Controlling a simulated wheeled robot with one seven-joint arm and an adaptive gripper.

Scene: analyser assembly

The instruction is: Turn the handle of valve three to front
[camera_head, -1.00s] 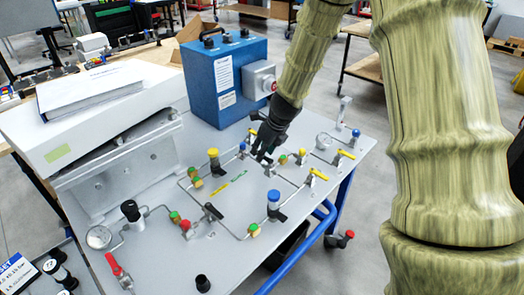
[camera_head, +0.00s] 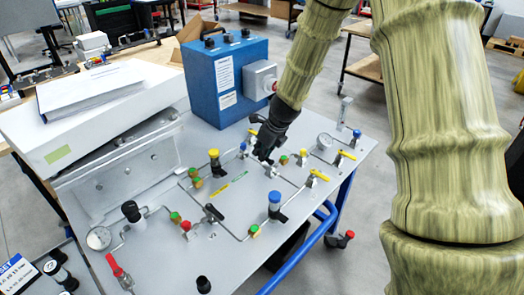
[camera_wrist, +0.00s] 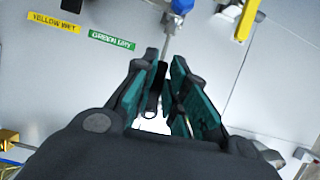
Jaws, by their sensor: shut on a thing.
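In the head view my gripper (camera_head: 264,154) reaches down to the panel, among the valves in its right half. In the wrist view its green-padded fingers (camera_wrist: 170,100) are closed around a dark, narrow valve handle (camera_wrist: 157,86). A metal pipe (camera_wrist: 168,48) runs from just beyond the fingertips up to a blue fitting (camera_wrist: 182,5). The fingers and arm hide most of the held valve in the head view. I can read no valve number. Another valve with a black handle (camera_head: 212,212) stands apart, nearer the front.
A yellow lever (camera_wrist: 246,18) is at the wrist view's top right. The panel's front left holds a red handle (camera_head: 116,267).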

